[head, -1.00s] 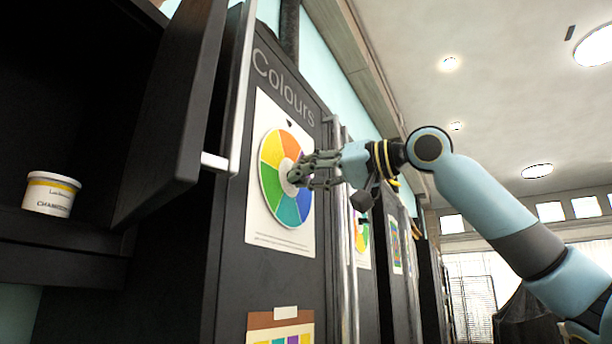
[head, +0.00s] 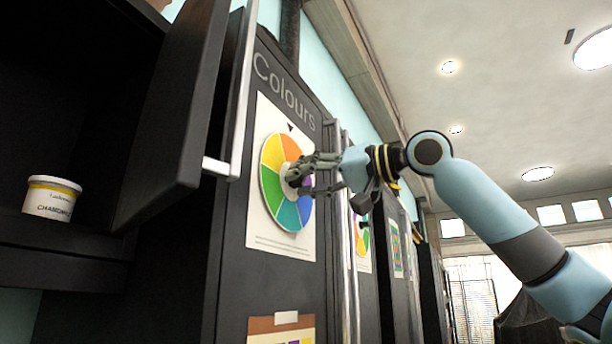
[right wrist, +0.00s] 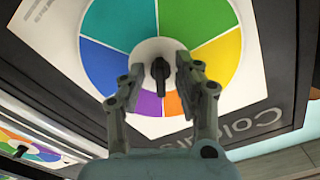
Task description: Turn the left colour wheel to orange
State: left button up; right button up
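The left colour wheel (head: 271,190) is on a white poster on the dark cupboard door under the word "Colours". A small black pointer (head: 290,128) sits above it, and the orange sector (head: 291,146) lies just below that pointer. In the right wrist view the wheel (right wrist: 205,20) shows upside down, with its dark knob (right wrist: 160,73) at the white hub. My right gripper (head: 303,174) is at the hub, with its fingers spread on either side of the knob and gaps showing; it also shows in the right wrist view (right wrist: 158,78). My left gripper is out of view.
A second colour wheel (head: 361,238) is on the door to the right, partly covered by a handle. An open cupboard door (head: 175,110) stands at the left, with a white tub (head: 50,200) on the shelf behind it. Free room lies to the right of the doors.

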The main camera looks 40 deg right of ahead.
aim_at(289, 136)
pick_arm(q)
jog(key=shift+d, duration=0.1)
pick_arm(e)
notch_tip(289, 136, up, 10)
dwell(0.4)
